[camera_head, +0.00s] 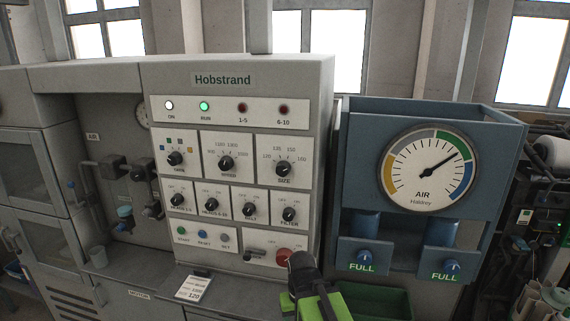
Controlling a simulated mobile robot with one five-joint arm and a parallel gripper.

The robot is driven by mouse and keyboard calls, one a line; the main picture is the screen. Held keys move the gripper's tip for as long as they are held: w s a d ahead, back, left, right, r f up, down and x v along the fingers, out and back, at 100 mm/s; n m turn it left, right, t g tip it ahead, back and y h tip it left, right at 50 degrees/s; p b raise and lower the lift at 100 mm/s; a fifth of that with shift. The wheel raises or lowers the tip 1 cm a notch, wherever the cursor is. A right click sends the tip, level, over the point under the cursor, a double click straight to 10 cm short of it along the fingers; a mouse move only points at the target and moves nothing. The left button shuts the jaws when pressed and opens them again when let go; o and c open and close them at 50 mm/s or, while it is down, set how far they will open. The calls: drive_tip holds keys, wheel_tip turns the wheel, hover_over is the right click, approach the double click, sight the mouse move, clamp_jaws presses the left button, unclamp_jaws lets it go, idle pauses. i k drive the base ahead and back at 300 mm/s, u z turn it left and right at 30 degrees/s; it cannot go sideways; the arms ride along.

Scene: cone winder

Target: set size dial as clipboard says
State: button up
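The size dial (284,170) is a black knob on a white plate at the upper right of the Hobstrand panel, marked SIZE below. Small numbers ring it, one at the left looking like 120. Its pointer is too small to read surely. The clipboard (194,288) is a white sheet lying on the ledge below the panel. Its lowest line looks like 120; the lines above are too small to read surely. My gripper (301,268), black with green parts behind it, is at the bottom centre, below and apart from the size dial. Its fingers cannot be made out.
Other knobs share the panel, including the speed dial (227,163) left of the size dial. A red button (284,256) sits low, close by my gripper. A blue air gauge unit (358,169) stands to the right, with a green bin (385,302) below.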

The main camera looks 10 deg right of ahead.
sight(283, 167)
drive_tip(key=u, duration=0.2)
drive_tip(key=k, duration=1.55)
drive_tip(key=u, duration=0.9)
drive_tip(key=i, duration=1)
drive_tip(key=u, duration=0.05)
